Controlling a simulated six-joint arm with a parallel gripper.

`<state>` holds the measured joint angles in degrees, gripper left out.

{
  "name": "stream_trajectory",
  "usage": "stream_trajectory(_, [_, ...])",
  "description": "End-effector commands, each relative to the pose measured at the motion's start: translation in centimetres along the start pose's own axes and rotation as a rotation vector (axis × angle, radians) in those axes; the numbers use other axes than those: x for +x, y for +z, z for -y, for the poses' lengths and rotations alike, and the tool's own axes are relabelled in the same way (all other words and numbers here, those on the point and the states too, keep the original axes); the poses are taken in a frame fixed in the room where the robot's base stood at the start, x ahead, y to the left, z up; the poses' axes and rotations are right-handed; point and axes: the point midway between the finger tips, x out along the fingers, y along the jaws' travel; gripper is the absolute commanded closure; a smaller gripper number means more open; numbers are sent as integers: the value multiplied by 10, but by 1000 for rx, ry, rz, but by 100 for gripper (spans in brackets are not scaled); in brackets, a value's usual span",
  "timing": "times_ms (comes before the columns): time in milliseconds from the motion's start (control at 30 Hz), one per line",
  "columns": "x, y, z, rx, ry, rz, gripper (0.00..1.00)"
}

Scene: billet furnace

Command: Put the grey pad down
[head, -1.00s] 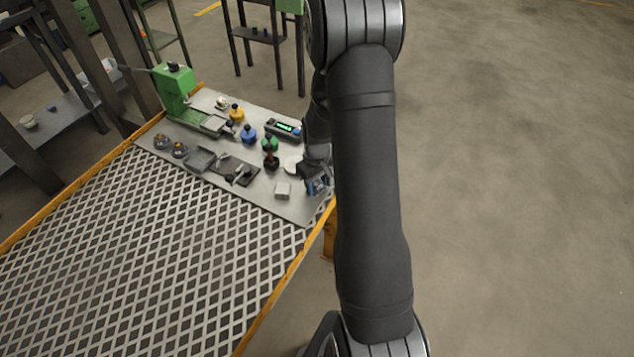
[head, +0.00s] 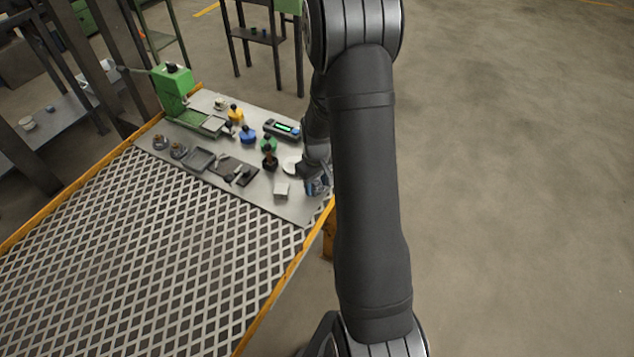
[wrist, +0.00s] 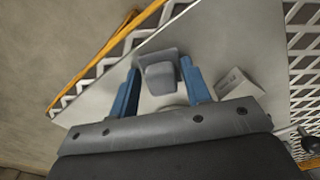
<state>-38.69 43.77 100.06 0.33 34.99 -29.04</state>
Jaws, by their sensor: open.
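The grey pad (wrist: 160,76) lies between the two blue fingers of my gripper (wrist: 160,88) in the wrist view, over the pale grey plate. It looks like a small block with a flat part behind it. My gripper is open, with a gap showing on each side of the pad. In the head view my gripper (head: 318,186) is low at the right edge of the plate (head: 300,208), partly behind my arm. The pad cannot be made out there. Whether it rests fully on the plate is hard to tell.
A small pale block (head: 281,191) stands beside my gripper, also in the wrist view (wrist: 240,88). A white dish (head: 290,164), dark-handled stamp (head: 269,158), bottles, meter (head: 282,129) and green machine (head: 172,90) stand farther back. Metal mesh (head: 150,250) fills the front.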

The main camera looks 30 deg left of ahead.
Motion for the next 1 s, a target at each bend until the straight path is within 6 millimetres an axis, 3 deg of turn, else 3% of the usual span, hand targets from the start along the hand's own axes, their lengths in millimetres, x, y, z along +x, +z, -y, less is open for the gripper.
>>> stream_trajectory(33, [10, 4, 8, 2, -12, 13, 39])
stream_trajectory(167, [-1, 3, 7, 2, -12, 12, 39])
stream_trajectory(700, [-105, 0, 2, 0, -6, 6, 39])
stream_trajectory(1000, [-124, 1, 2, 0, -7, 10, 39])
